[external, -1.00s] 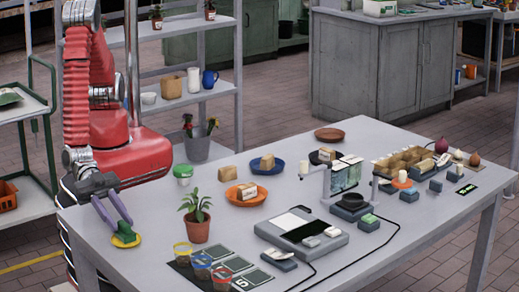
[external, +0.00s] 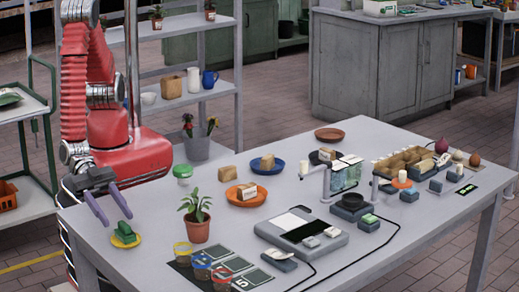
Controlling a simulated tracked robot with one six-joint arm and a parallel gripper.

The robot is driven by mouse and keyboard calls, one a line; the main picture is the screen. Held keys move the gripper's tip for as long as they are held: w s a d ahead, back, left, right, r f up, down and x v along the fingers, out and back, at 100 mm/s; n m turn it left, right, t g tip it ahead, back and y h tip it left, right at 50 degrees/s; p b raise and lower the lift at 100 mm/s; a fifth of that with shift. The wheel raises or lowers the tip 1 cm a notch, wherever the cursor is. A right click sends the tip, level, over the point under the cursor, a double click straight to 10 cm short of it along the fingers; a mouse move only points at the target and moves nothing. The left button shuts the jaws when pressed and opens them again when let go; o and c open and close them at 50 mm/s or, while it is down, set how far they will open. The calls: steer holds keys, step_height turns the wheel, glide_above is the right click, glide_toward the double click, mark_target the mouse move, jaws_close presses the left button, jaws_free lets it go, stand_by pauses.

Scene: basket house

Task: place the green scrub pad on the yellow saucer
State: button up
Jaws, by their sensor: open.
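The green scrub pad (external: 124,232) rests on the yellow saucer (external: 126,241) at the table's left end. The saucer's yellow rim shows around the pad. My gripper (external: 116,222) is open, with its two purple fingers apart. It is empty and above and slightly left of the pad, clear of it as far as this view shows.
A potted plant (external: 197,219) stands to the right of the saucer. Several coloured-rim cups, including a yellow-rimmed one (external: 182,252), stand near the front edge. An orange plate (external: 246,195) and a blue plate (external: 266,164) hold blocks farther back. A grey device (external: 302,229) occupies mid-table.

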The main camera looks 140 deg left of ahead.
steer(key=v, duration=0.9)
steer(key=shift+s+r, duration=0.15)
steer(key=shift+s, duration=0.2)
steer(key=a+r+g+h, duration=0.4)
steer(key=a+r, duration=0.2)
steer(key=r, duration=0.6)
steer(key=s+a+r+g+y, duration=0.2)
steer(key=s+a+r, duration=0.1)
steer(key=s+a, duration=0.4)
steer(key=s+a+r+g+y, duration=0.2)
steer(key=s+a, duration=0.6)
steer(key=a, duration=0.5)
steer(key=shift+v, duration=0.8)
